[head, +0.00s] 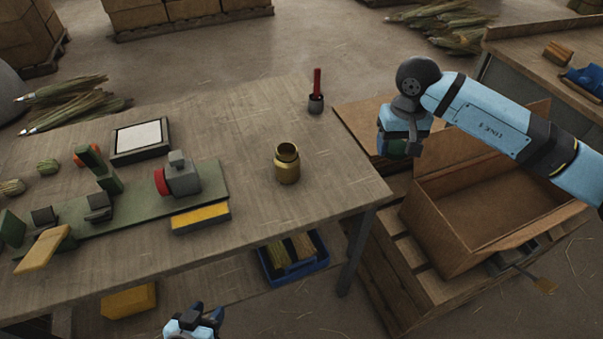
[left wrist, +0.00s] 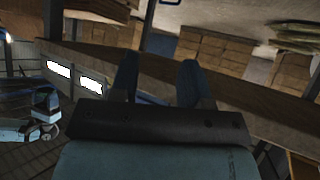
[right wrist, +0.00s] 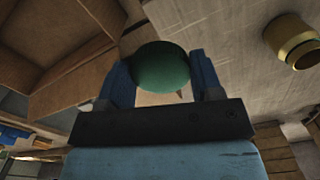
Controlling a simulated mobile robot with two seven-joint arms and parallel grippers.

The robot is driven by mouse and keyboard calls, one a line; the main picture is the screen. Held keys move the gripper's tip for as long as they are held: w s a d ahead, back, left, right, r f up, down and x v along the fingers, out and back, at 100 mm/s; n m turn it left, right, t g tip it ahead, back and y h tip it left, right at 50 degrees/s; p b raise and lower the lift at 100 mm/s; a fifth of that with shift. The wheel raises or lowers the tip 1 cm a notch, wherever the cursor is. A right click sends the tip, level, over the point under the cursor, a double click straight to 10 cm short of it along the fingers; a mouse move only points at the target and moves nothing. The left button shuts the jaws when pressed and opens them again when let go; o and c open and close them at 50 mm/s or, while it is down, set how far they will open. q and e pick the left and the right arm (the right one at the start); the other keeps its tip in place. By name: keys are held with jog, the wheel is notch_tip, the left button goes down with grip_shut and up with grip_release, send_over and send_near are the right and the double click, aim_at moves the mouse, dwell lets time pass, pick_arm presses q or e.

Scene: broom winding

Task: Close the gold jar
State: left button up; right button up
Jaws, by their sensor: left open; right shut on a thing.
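The gold jar (head: 287,165) stands upright on the wooden workbench (head: 330,180), with its mouth open at the top. It also shows in the right wrist view (right wrist: 293,43), at the upper right. My right gripper (head: 391,141) is right of the jar and apart from it, beyond the bench's right edge. It is shut on a rounded green thing (right wrist: 163,68); I cannot tell whether this is the jar's lid. My left gripper (head: 197,318) is low in the head view, in front of the bench, open and empty. Its two fingers stand apart in the left wrist view (left wrist: 158,80).
A dark pot with a red stick (head: 316,102) stands behind the jar. A green board (head: 130,215) with a grey and red clamp (head: 180,178) lies to its left. An open cardboard box (head: 455,235) stands right of the bench. The bench around the jar is clear.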

pick_arm(q)
jog(key=shift+s, duration=0.1)
pick_arm(e)
jog(key=shift+s+d, duration=0.25)
jog(key=shift+s, duration=0.05)
pick_arm(q)
jog(key=shift+o, duration=0.2)
jog(key=shift+f, duration=0.1)
